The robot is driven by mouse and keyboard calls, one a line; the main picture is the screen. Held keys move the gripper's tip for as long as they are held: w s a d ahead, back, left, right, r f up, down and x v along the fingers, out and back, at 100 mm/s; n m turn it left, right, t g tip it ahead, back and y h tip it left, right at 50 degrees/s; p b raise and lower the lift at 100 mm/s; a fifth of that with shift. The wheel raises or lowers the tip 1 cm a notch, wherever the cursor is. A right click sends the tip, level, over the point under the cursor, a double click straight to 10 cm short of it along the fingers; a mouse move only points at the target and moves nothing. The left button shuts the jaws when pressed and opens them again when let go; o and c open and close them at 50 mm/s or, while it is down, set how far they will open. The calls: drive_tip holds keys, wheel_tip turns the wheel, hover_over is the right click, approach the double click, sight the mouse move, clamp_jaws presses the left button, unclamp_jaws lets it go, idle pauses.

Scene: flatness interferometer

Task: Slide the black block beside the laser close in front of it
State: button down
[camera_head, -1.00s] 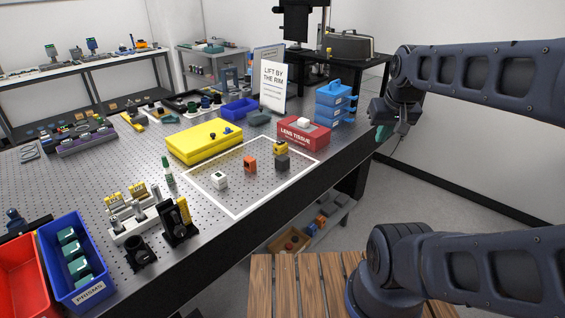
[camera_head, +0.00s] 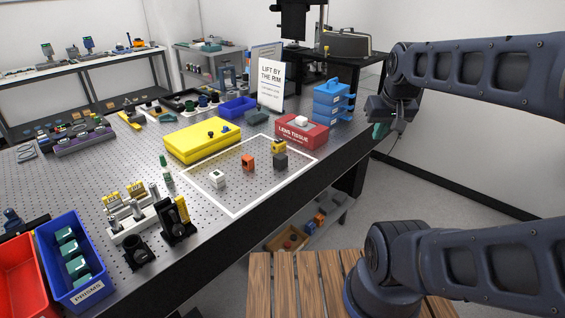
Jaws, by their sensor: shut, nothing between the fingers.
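A dark, nearly black block (camera_head: 281,161) sits inside the white outlined area (camera_head: 234,216) on the perforated table. A small yellow piece (camera_head: 278,146) with a dark part stands just behind it. An orange block (camera_head: 248,162) with a dark face stands to its left, and a white cube (camera_head: 218,179) with a dark spot is farther left. Which of these pieces is the laser I cannot tell. My gripper (camera_head: 380,131) is shut and empty beyond the table's right edge, well to the right of the black block and apart from it; its fingers show small.
A yellow case (camera_head: 203,141) lies behind the outlined area. A red lens tissue box (camera_head: 303,133), blue stacked boxes (camera_head: 328,105) and a white sign (camera_head: 271,85) stand behind it to the right. Black mounts (camera_head: 178,222) stand at the front left. The outlined area's front is clear.

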drive_tip(key=w+a+f+n+g, duration=0.25)
drive_tip(key=w+a+f, duration=0.3)
drive_tip(key=w, duration=0.45)
drive_tip(key=w+a+f+n+g, duration=0.1)
drive_tip(key=w+a+f+n, duration=0.3)
drive_tip(key=w+a, duration=0.4)
drive_tip(key=w+a+f+n+g, duration=0.1)
drive_tip(key=w+a+f+n, duration=0.1)
drive_tip(key=w+a+f, duration=0.5)
drive_tip(key=f, duration=0.3)
drive_tip(key=s+f, duration=0.1)
drive_tip(key=f, duration=0.2)
drive_tip(key=d+f, duration=0.1)
drive_tip(key=f, duration=0.3)
drive_tip(key=shift+s+d, duration=0.1)
drive_tip(key=shift+s, duration=0.1)
drive_tip(key=shift+w+a+f, duration=0.15)
drive_tip(key=shift+w+a, duration=0.35)
drive_tip(key=shift+w, duration=0.05)
drive_tip(key=shift+w+a+f, duration=0.15)
drive_tip(key=shift+w+a, duration=0.75)
drive_tip(key=shift+a, duration=0.05)
drive_tip(key=w+a, duration=0.6)
drive_tip(key=shift+w+a, duration=0.3)
drive_tip(key=shift+w, duration=0.05)
